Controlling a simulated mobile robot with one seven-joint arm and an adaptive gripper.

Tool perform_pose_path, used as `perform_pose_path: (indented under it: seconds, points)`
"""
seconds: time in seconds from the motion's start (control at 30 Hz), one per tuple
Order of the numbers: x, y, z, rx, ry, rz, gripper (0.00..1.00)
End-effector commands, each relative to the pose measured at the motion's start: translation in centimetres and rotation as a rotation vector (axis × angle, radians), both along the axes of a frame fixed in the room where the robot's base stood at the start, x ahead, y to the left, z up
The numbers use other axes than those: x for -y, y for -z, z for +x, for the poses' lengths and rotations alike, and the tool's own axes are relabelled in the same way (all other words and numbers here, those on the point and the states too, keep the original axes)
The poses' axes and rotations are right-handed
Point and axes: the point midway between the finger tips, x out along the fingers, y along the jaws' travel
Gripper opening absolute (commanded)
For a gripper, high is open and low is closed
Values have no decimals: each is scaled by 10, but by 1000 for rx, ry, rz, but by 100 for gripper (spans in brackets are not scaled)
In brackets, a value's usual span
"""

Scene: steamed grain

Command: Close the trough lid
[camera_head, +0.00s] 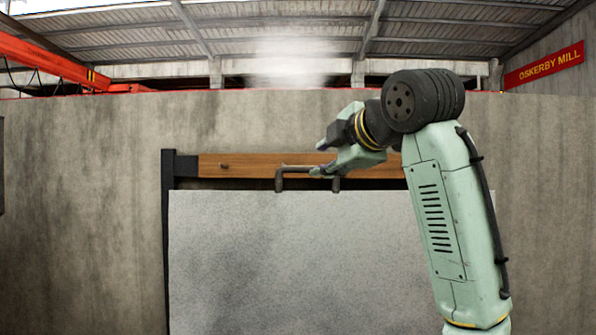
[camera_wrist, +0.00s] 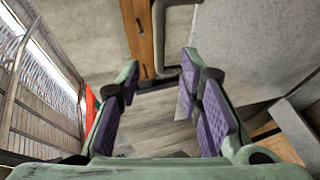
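A large grey panel (camera_head: 300,260), which looks like the trough lid, stands upright in front of a wall. A dark bracket handle (camera_head: 294,168) is at its top edge. My gripper (camera_head: 322,160) is at the right part of the handle, coming from the right. In the wrist view my gripper (camera_wrist: 160,63) has its purple-padded fingers well apart. The handle (camera_wrist: 158,38) reaches in between the fingertips there, and the panel (camera_wrist: 255,45) lies to the right. I cannot tell whether a finger touches the handle. The trough itself is not clearly visible.
A wooden beam (camera_head: 240,166) with a black post (camera_head: 169,220) at its left end runs behind the handle. A concrete wall (camera_head: 80,220) stands behind. A red crane beam (camera_head: 45,58) is at upper left. The space left of the panel looks clear.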

Motion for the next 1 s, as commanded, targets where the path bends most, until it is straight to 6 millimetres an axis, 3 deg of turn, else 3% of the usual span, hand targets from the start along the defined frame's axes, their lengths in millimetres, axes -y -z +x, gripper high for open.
perform_pose_path:
  seconds: [0.6, 1.0]
  points:
    - [-37, 23, 86, -3, 0, 2, 33]
    - [-41, 27, 94, 0, 0, 0, 33]
